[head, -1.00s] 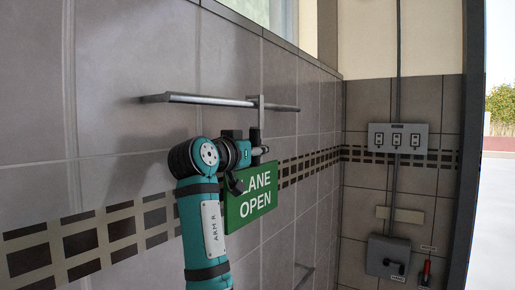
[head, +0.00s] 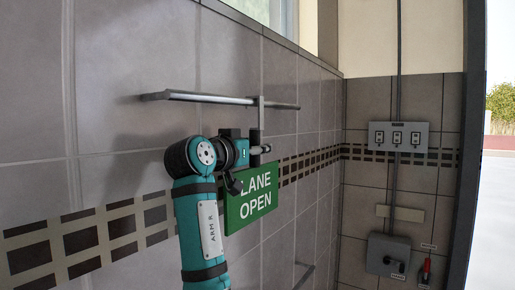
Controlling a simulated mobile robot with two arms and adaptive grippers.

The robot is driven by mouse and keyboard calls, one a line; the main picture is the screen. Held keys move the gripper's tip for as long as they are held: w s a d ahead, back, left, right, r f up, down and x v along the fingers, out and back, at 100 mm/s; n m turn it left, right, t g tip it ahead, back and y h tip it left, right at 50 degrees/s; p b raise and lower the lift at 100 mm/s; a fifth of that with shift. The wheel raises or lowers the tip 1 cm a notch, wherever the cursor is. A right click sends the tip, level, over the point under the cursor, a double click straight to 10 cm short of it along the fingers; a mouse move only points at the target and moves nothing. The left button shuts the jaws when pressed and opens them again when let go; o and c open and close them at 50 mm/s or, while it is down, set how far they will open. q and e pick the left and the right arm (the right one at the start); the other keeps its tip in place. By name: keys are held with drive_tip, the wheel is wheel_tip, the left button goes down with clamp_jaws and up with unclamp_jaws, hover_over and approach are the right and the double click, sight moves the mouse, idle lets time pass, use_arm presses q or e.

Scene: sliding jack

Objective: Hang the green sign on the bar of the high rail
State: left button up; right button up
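The green sign (head: 251,198) with white "LANE OPEN" lettering is in the middle of the head view, below the bar (head: 205,98) of the high rail. Its grey hanger (head: 261,117) rises to the bar and its top is at the bar's height, towards the right end. Whether the hook bears on the bar is hard to tell. My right gripper (head: 259,150) is at the hanger, just above the sign panel. Its fingers are small and overlap the hanger, so their opening is unclear. My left gripper is out of view.
The tiled wall runs along behind the rail. A grey panel with several switches (head: 398,137) and a lower grey box (head: 388,256) are on the far wall. A lower rail (head: 304,275) shows partly at the bottom. A window ledge is above.

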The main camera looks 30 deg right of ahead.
drive_tip(key=v, duration=1.1)
drive_tip(key=shift+s+a, duration=0.1)
drive_tip(key=shift+a, duration=0.05)
